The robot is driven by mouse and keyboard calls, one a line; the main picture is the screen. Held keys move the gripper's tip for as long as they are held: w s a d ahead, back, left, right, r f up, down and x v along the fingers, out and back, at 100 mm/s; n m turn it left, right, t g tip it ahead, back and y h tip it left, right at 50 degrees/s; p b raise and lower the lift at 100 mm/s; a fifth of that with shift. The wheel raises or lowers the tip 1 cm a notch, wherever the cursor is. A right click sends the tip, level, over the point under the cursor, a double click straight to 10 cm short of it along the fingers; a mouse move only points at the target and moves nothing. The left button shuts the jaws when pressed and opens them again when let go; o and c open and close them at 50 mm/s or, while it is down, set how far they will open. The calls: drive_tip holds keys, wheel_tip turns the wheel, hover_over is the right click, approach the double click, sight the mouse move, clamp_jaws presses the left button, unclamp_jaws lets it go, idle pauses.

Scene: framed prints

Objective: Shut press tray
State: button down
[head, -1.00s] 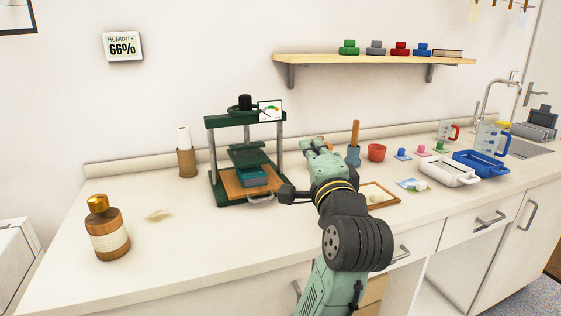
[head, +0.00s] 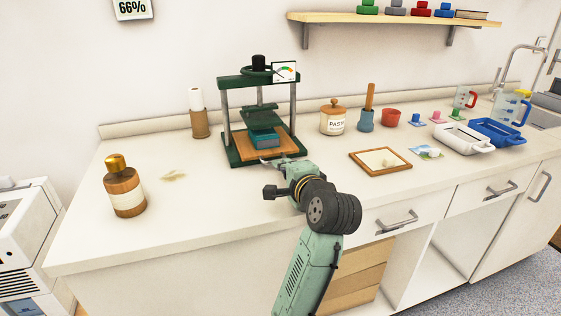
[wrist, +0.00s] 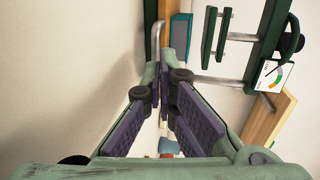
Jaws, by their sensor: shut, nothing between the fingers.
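The green press (head: 292,110) stands on the counter, with a dark green plate raised under its top beam. Its wooden tray (head: 284,147) sits low between the posts and carries a teal block (head: 264,138). The tray's pale handle (head: 268,161) shows at the front edge, partly hidden by my arm. My gripper (wrist: 163,76) is shut and empty, just in front of the handle. In the wrist view the wooden tray (wrist: 166,9) and teal block (wrist: 180,38) lie just beyond the fingertips. I cannot tell whether the fingers touch the handle.
A brown bottle (head: 124,187) stands at left. A paste jar (head: 333,118), blue pot (head: 366,120) and red bowl (head: 391,117) stand right of the press. A wooden frame (head: 380,160) lies near the front edge. The counter between bottle and press is mostly clear.

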sight(272, 152)
drive_tip(key=shift+x, duration=1.4)
drive_tip(key=w, duration=0.1)
drive_tip(key=w+a+p, duration=0.1)
drive_tip(key=shift+w+r, duration=0.1)
drive_tip(key=shift+w, duration=0.3)
drive_tip(key=shift+d+p, duration=0.1)
drive_tip(key=shift+p, duration=0.2)
